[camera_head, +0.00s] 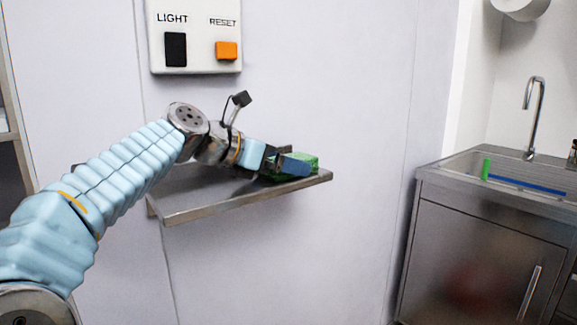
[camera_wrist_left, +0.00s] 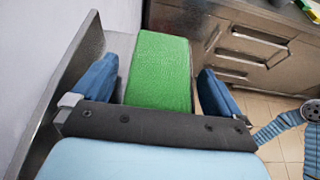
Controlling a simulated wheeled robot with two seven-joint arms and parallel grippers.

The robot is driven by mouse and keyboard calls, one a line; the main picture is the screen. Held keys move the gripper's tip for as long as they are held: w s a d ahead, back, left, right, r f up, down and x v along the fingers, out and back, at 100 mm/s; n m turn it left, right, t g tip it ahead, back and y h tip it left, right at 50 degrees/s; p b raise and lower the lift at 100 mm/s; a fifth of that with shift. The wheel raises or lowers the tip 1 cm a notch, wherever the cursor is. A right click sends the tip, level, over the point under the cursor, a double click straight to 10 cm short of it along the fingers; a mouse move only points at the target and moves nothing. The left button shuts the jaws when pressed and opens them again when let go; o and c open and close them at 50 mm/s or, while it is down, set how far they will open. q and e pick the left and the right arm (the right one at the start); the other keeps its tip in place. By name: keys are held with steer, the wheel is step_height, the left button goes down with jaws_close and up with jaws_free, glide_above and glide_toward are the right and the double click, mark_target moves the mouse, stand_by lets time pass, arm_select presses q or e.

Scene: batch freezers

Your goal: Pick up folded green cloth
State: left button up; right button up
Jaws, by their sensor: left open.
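The folded green cloth (camera_head: 306,160) lies on the right end of a metal wall shelf (camera_head: 245,203) in the head view. In the left wrist view the green cloth (camera_wrist_left: 158,75) is a thick green block between the two blue fingers. My left gripper (camera_head: 290,166) is at the cloth, its fingers one on each side of it. The left gripper (camera_wrist_left: 158,88) is open, with a gap showing between the cloth and the right finger. My right gripper is not in view.
A wall panel (camera_head: 196,38) with a LIGHT switch and an orange RESET button is above the shelf. A metal sink cabinet (camera_head: 480,250) with a tap (camera_head: 535,110) stands at the right. The wall between shelf and cabinet is clear.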

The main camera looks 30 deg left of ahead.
arm_select(q)
steer(key=shift+c, duration=0.3)
steer(key=c, duration=1)
steer(key=shift+o, duration=0.2)
